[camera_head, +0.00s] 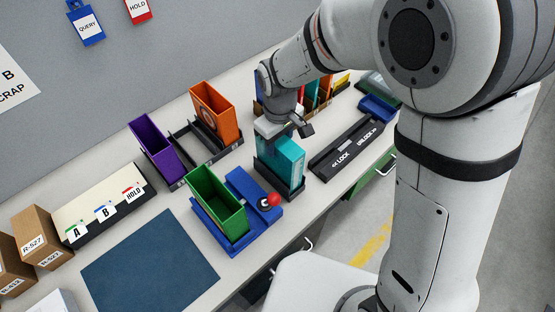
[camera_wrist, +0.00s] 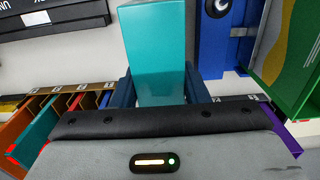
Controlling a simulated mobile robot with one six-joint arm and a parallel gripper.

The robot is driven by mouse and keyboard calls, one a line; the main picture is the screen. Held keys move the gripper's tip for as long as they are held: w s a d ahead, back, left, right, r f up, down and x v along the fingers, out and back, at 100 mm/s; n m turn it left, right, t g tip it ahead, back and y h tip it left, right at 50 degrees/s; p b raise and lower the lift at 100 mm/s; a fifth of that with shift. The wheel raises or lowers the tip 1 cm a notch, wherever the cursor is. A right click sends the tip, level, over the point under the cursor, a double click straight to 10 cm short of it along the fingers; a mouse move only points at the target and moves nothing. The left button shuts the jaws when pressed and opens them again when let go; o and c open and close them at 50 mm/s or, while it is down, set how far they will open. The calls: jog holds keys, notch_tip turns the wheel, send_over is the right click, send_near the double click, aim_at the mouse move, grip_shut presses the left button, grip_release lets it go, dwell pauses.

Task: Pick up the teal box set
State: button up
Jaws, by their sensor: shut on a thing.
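The teal box (camera_head: 287,160) stands upright on the bench, its lower part inside a dark open holder (camera_head: 268,182). My gripper (camera_head: 284,132) reaches down onto its top from above and is shut on it. In the wrist view the teal box (camera_wrist: 155,45) sits between my two dark fingers (camera_wrist: 161,88), one at each side. The gripper body hides part of the box there. I cannot tell whether the box's base touches the holder's floor.
A green open box (camera_head: 216,205) on a blue fixture with a red knob (camera_head: 272,199) stands close at left. A black LOCK/UNLOCK plate (camera_head: 346,148) lies at right. Purple (camera_head: 151,148) and orange (camera_head: 214,115) boxes stand behind left. A blue mat (camera_head: 150,265) is clear.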

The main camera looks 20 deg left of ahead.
grip_shut()
